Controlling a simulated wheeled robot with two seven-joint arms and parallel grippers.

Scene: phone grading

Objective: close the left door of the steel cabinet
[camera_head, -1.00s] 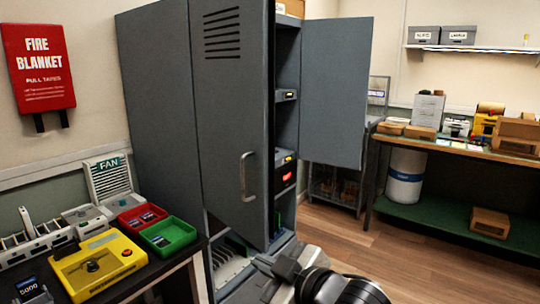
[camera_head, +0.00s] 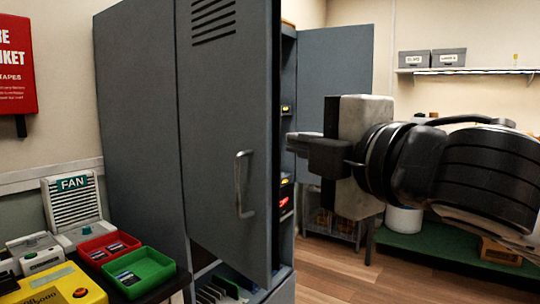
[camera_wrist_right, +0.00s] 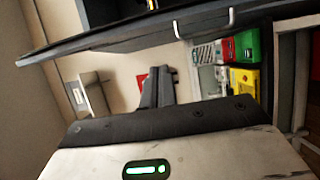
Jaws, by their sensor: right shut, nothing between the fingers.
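The steel cabinet (camera_head: 140,140) stands in the middle left of the head view. Its left door (camera_head: 222,130) has vent slots and a bar handle (camera_head: 243,185), and it stands ajar, swung outward. In the right wrist view the left door (camera_wrist_right: 130,38) crosses the upper part nearly edge-on, with its handle (camera_wrist_right: 206,25). My right gripper (camera_head: 292,143) is shut and empty, just right of the door's free edge in the head view; I cannot tell whether it touches. Its fingers show in the right wrist view (camera_wrist_right: 156,88). My left gripper is out of view.
The cabinet's right door (camera_head: 335,75) stands open behind my right arm. A table with a red bin (camera_head: 108,248), a green bin (camera_head: 140,272) and a yellow device (camera_head: 55,288) is at the lower left. A wall shelf (camera_head: 465,71) is at the back right.

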